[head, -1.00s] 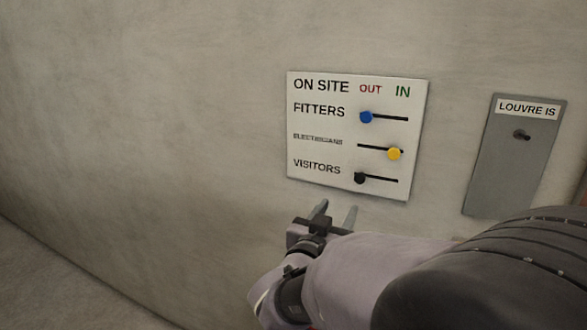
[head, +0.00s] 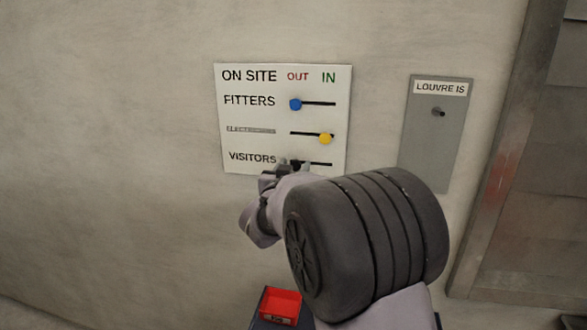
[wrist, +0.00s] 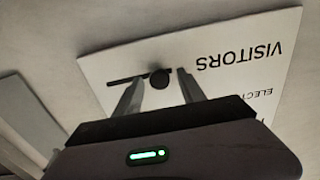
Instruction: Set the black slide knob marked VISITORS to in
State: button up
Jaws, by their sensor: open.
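The white ON SITE board (head: 285,150) hangs on the wall, with FITTERS, a smudged middle row and VISITORS under OUT and IN. My gripper (wrist: 156,85) is open, a finger on each side of the knob in the wrist view. I cannot tell whether either finger touches it. In the head view my gripper (head: 292,165) is at the board's lower edge. The wrist view shows the board upside down.
The blue FITTERS knob (head: 295,104) is at OUT and the yellow knob (head: 325,139) is at IN, both just above. A grey LOUVRE IS plate (head: 433,140) with a small dark knob is to the right. A red tray (head: 281,306) is below.

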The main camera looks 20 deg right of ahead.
grip_shut()
dwell(1.4)
